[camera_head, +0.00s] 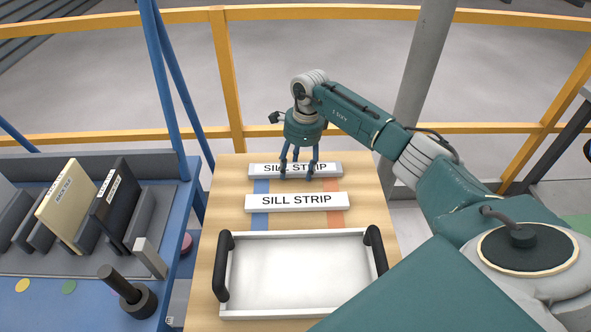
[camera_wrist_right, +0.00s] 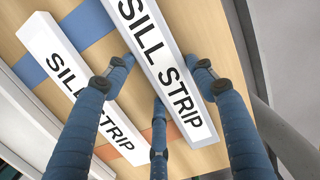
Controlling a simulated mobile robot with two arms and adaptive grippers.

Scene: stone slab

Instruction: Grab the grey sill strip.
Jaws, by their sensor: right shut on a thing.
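Two pale strips lettered "SILL STRIP" lie crosswise on the wooden board. The far sill strip (camera_head: 331,170) looks slightly greyer than the near sill strip (camera_head: 256,204), though the difference is small. My right gripper (camera_head: 299,170) points down and is shut on the far sill strip. In the right wrist view its blue fingers stand on both sides of that strip (camera_wrist_right: 148,48). The near strip (camera_wrist_right: 50,40) lies beside it, apart from the fingers. Whether the held strip is clear of the board cannot be told. My left gripper is not in view.
A white tray (camera_head: 300,312) with black handles stands on the near part of the wooden board (camera_head: 215,240). At left, a blue bench (camera_head: 100,295) carries a rack with upright plates and a black knobbed post (camera_head: 120,285). A yellow railing (camera_head: 330,13) runs behind.

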